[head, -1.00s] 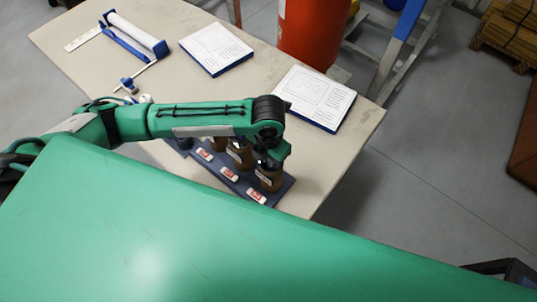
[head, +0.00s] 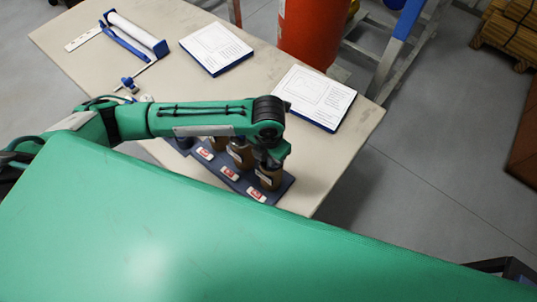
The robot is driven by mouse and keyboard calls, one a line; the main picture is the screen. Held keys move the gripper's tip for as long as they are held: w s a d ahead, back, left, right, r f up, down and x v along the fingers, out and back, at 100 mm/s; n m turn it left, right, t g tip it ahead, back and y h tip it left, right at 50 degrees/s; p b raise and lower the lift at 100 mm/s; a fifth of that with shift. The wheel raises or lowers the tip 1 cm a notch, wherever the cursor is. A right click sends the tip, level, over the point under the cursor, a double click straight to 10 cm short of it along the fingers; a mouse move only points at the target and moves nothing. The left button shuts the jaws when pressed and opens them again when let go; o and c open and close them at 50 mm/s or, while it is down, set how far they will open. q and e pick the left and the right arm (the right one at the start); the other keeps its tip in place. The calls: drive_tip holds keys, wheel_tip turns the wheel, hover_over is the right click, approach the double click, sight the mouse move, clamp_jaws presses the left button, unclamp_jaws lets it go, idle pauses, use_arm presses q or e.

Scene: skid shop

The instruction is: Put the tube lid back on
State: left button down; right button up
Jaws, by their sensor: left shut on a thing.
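A dark rack (head: 212,172) stands near the table's front right edge and holds brown tubes in a row, with red and white labels along its front. The tube at the right end (head: 269,180) stands upright in the rack. My left gripper (head: 271,163) points down right over this tube's top. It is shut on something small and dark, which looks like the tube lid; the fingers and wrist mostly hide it. I cannot tell whether the lid touches the tube. Another brown tube (head: 241,157) stands just left of it, partly behind my arm. My right gripper is not in view.
Two white sheets on blue boards, one at the middle (head: 215,47) and one at the right (head: 315,97), lie behind my arm. A roller device (head: 137,34) lies at the far left. The table (head: 340,150) is bare right of the rack.

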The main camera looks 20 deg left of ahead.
use_arm(q)
drive_tip(key=c, duration=0.9)
unclamp_jaws()
drive_tip(key=shift+c, duration=0.2)
drive_tip(key=shift+r+p, duration=3.55)
drive_tip(key=shift+p, duration=0.05)
clamp_jaws()
